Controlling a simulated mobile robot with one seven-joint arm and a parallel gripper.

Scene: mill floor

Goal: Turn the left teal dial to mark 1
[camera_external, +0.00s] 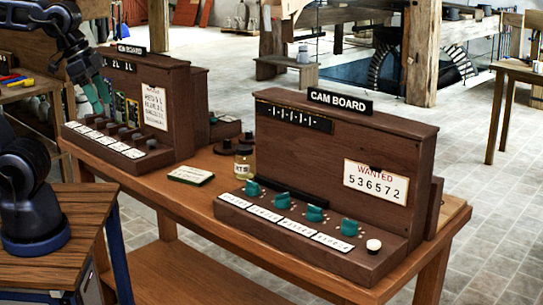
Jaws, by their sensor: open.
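The front cam board (330,160) is a brown wooden console on the bench. A row of several teal dials runs along its sloped lower ledge, each with a white label plate in front. The left teal dial (252,187) is at the row's left end; its mark setting is too small to read. My gripper (98,103) is at the upper left, with teal fingers apart and pointing down. It appears in front of the other cam board, well left of the left teal dial and not touching it. Nothing shows between the fingers.
The other cam board (178,100) stands at the bench's left with dark knobs. A white button (373,245) ends the front ledge. A jar (243,162) and a small card (191,175) lie between the boards. A card reading "WANTED 536572" (376,182) is on the front board.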

